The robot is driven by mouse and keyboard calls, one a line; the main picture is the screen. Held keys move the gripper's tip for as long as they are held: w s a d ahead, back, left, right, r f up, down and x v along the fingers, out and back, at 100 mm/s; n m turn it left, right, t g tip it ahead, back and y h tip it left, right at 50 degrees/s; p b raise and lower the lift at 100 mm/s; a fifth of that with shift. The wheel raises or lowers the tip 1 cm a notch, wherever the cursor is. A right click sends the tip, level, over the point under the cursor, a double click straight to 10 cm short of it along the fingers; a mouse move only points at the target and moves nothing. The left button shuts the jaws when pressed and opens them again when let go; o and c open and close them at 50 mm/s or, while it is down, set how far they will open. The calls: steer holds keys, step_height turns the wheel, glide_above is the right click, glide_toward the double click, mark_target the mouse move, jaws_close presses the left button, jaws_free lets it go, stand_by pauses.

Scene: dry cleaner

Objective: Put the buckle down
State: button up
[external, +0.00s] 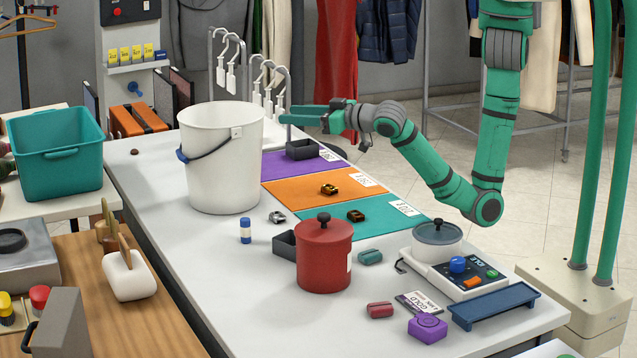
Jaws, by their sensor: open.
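My gripper (292,114) is open and points left, above the far end of the white table, near the white bucket. I see nothing between its fingers. A gold buckle (329,189) lies on the orange mat (290,191). A darker, bronze-looking buckle (355,215) lies on the teal mat (388,229). A silver buckle (277,217) lies on the bare table left of the mats. The purple mat (326,164) has a small dark open box (302,150) at its far side, below my gripper; its inside is mostly hidden.
The tall white bucket (222,165) stands left of the mats. A red lidded pot (324,256) partly hides another dark box (284,245). A scale (468,275) bearing a grey pot (437,238) stands front right. Hooks on a metal rack (278,90) rise behind my gripper.

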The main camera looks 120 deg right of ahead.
steer(key=s+a+f+n+t+y, duration=0.1)
steer(key=s+a+f+n+y, duration=0.2)
steer(key=s+f+n, duration=0.1)
steer(key=s+a+f+n+t+y, duration=0.2)
steer(key=s+a+f+n+y, duration=0.2)
steer(key=f, duration=0.3)
steer(key=s+a+f+n+t+y, duration=0.2)
steer(key=s+a+f+n+y, duration=0.1)
steer(key=s+f+n, duration=0.1)
steer(key=shift+s+a+f+n+y, duration=0.15)
steer(key=shift+s+f+n+y, duration=0.25)
steer(key=shift+s+f, duration=0.45)
steer(key=s+a+f, duration=0.1)
steer(key=s, duration=0.2)
steer(key=s+a+f+y, duration=0.1)
steer(key=s+a, duration=0.1)
steer(key=s, duration=0.1)
steer(key=s+a+f+y, duration=0.1)
steer(key=s, duration=0.2)
steer(key=shift+a+f, duration=0.25)
steer(key=s+a+r+m, duration=0.1)
steer(key=s+a+m, duration=0.2)
steer(key=s, duration=0.8)
steer(key=shift+a+g, duration=0.4)
steer(key=shift+a, duration=0.8)
steer(key=shift+o, duration=0.5)
steer(key=shift+s+a+r+m, duration=0.15)
steer(key=shift+s+r+m, duration=0.05)
steer(key=shift+s+m, duration=0.25)
steer(key=shift+a, duration=0.1)
